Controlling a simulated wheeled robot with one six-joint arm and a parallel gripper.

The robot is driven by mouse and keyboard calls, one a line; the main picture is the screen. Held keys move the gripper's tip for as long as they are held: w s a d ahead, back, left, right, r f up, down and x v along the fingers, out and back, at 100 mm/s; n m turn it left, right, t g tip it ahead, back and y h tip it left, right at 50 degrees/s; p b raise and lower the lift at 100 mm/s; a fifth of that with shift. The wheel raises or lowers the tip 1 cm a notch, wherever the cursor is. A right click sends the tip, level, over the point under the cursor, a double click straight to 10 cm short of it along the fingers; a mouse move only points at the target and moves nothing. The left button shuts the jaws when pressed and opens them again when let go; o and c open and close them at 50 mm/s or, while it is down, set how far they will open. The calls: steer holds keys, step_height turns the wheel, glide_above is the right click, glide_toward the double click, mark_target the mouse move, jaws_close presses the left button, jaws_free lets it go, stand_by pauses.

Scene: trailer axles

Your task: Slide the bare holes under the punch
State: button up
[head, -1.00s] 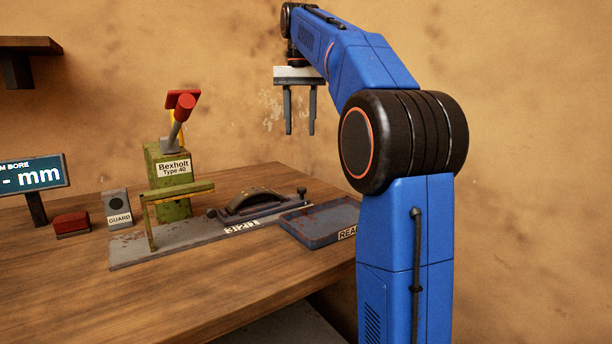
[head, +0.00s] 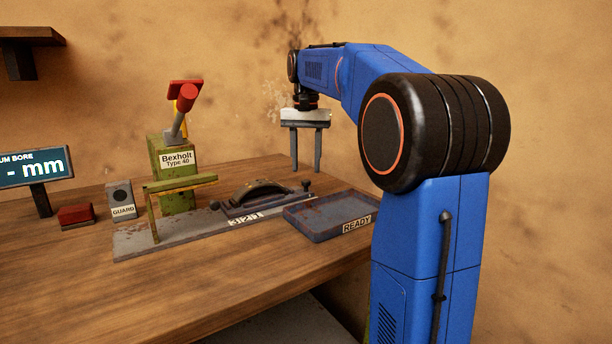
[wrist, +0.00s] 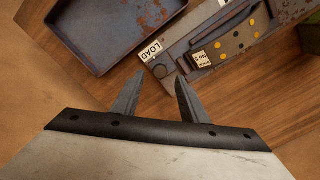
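The green punch (head: 178,202), labelled Bexholt Type 40, has a red-topped lever (head: 184,96). A grey bed (head: 145,241) runs from its base to the right. A slide with a dark arched handle (head: 258,190) sits on the bed to the right of the punch, beside the marks 3 2 1. In the wrist view a dark plate (wrist: 229,43) carries several yellow dots and some dark ones; a LOAD label (wrist: 151,51) is near its end. My gripper (head: 306,168) is open and empty above the bed's right end; its fingers (wrist: 158,78) are apart in the wrist view.
A shallow READY tray (head: 318,232) stands in front of the bed's right end. A green bar (head: 181,184) crosses before the punch. A GUARD box (head: 121,201), a red block (head: 76,215) and a display (head: 32,167) stand left. The front wooden bench (head: 200,300) is clear.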

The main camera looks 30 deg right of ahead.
mark_target(306, 181)
steer(key=shift+f, duration=2.05)
jaws_close()
